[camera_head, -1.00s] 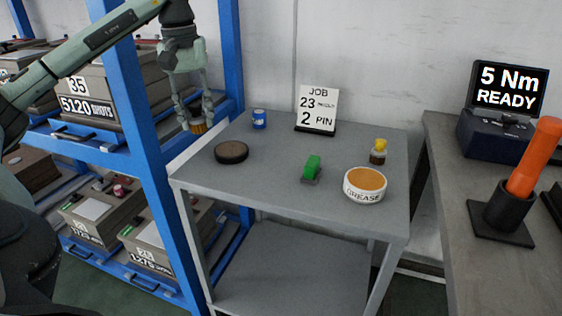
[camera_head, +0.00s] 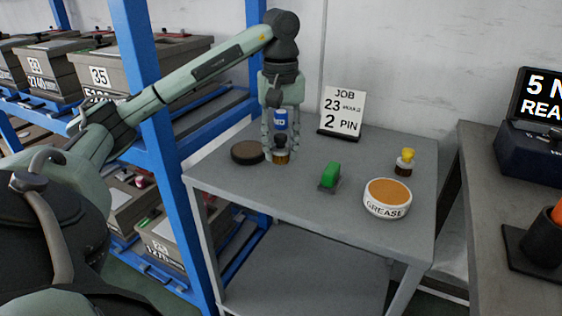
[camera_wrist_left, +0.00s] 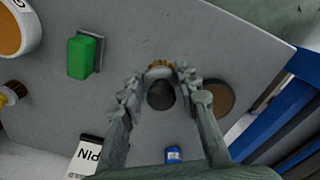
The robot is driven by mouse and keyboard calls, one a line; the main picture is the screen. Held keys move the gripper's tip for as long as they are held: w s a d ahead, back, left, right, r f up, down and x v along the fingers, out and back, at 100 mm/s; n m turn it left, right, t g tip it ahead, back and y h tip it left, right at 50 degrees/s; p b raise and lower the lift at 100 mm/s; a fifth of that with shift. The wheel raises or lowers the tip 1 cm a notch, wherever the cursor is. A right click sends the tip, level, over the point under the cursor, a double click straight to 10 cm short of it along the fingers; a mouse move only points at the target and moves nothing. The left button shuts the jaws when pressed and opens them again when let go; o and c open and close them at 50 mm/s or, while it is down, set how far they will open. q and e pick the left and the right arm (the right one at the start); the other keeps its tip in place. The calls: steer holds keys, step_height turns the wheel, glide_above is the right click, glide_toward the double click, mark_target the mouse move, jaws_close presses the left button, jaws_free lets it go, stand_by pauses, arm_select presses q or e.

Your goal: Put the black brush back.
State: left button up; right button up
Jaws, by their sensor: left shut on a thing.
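My left gripper (camera_head: 281,150) is shut on the black brush (camera_head: 281,142), which it holds upright with its tan bristles down. The brush is over the left part of the grey table, just right of a dark brown round disc (camera_head: 247,152). I cannot tell whether the bristles touch the table. In the left wrist view the black end of the brush (camera_wrist_left: 160,94) sits between the fingers, with some tan bristles showing beyond it. The disc (camera_wrist_left: 218,98) lies apart from the brush, right of the fingers there. My right gripper is not in view.
A blue can (camera_head: 280,118) stands behind the gripper and a job sign (camera_head: 342,110) at the back. A green block-like item (camera_head: 330,175), a grease tub (camera_head: 387,198) and a yellow-capped bottle (camera_head: 405,160) stand to the right. A blue shelf post (camera_head: 153,120) rises at the left.

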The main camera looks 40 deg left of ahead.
mark_target(281, 162)
arm_select(q)
steer(key=shift+f, duration=2)
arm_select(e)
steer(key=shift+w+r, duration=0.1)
arm_select(q)
steer(key=shift+f, duration=0.1)
steer(key=o, duration=1.1)
steer(key=shift+o, duration=0.2)
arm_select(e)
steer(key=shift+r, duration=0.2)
